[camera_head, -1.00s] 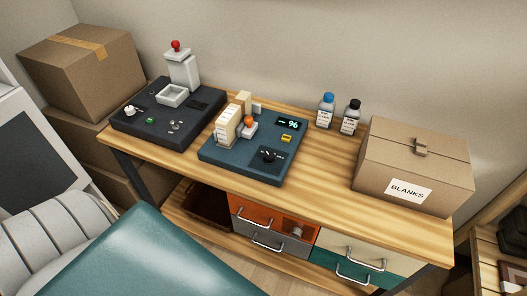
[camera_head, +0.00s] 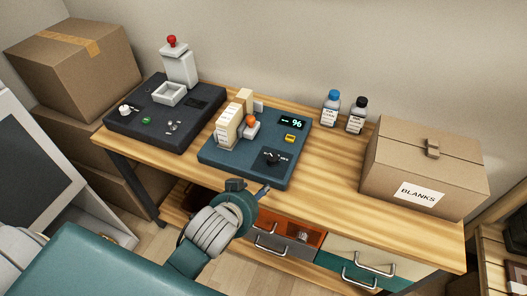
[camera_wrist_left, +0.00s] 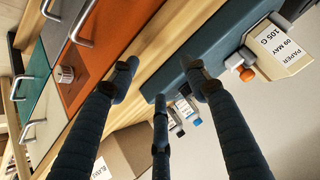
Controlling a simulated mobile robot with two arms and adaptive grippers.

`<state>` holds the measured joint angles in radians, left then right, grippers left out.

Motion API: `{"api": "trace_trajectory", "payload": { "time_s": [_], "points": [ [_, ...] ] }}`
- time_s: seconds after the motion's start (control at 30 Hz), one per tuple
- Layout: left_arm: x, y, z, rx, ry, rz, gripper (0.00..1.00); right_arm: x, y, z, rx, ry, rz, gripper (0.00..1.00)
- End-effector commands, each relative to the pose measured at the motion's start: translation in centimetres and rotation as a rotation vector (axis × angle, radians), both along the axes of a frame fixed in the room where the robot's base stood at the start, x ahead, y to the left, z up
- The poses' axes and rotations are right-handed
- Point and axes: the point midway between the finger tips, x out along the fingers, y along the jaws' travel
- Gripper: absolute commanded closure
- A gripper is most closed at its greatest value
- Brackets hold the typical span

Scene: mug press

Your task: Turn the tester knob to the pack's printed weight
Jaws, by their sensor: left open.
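The tester (camera_head: 222,158) is a dark teal base on the wooden bench, with a black knob (camera_head: 272,158) at its front right. Its display (camera_head: 292,123) reads 96. The pack (camera_head: 229,122), a cream block, stands on its left part. In the left wrist view the pack's label (camera_wrist_left: 281,44) reads PAPER, 09 MAY, 105 G. My left gripper (camera_head: 250,189) is open and empty, in front of the tester's front edge and apart from the knob. Its dark fingers (camera_wrist_left: 160,88) show in the left wrist view, where I cannot make out the knob. My right gripper is not in view.
A dark press station (camera_head: 150,120) stands left of the tester. Two bottles (camera_head: 331,108) stand behind, and a BLANKS box (camera_head: 425,168) is at the right. Coloured drawers with handles (camera_head: 375,262) sit under the bench. Bare bench lies between tester and box.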

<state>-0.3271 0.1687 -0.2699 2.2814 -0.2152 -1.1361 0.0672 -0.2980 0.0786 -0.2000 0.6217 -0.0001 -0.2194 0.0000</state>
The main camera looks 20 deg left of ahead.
Motion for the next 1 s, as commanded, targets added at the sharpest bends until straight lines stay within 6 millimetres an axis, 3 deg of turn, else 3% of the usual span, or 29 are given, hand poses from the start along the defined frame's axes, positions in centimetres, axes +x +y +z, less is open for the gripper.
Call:
{"api": "trace_trajectory", "payload": {
  "time_s": [0.03,0.17,0.27,0.3,0.4,0.5,0.53,0.63,0.7,0.77,0.87,0.9,0.97,1.0],
  "points": [
    [2.4,-0.7,2.3,0.013,-0.089,-0.021,0.54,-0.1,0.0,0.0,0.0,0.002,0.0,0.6],
    [8.7,-3.7,9.6,0.065,-0.374,-0.11,0.54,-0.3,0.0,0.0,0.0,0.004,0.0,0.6],
    [12.9,-8.0,17.3,0.124,-0.655,-0.238,0.54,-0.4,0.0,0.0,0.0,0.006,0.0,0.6],
    [13.9,-10.4,20.6,0.153,-0.779,-0.307,0.54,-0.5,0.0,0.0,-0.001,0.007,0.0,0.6],
    [14.3,-17.4,28.1,0.24,-1.082,-0.531,0.54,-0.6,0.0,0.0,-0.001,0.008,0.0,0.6],
    [11.8,-24.8,32.3,0.344,-1.337,-0.813,0.54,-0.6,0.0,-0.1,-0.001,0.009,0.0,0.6],
    [10.7,-26.8,32.8,0.379,-1.399,-0.908,0.54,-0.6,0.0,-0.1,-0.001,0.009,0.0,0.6],
    [7.0,-32.2,31.6,0.515,-1.549,-1.26,0.54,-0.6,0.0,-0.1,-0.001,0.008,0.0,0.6],
    [5.0,-34.3,28.5,0.624,-1.585,-1.534,0.54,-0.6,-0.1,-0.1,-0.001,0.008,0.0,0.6],
    [4.1,-34.5,24.8,0.728,-1.559,-1.777,0.54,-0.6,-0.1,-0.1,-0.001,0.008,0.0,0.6],
    [4.7,-31.2,18.1,0.911,-1.381,-2.178,0.54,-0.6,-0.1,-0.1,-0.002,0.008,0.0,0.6],
    [5.6,-28.6,15.8,0.984,-1.259,-2.327,0.54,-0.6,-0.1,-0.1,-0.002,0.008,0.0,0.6],
    [7.5,-23.8,13.0,1.082,-1.03,-2.521,0.54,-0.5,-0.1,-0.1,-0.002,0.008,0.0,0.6],
    [8.8,-20.0,11.9,1.136,-0.858,-2.622,0.54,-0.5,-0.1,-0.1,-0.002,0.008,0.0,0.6]
  ]
}}
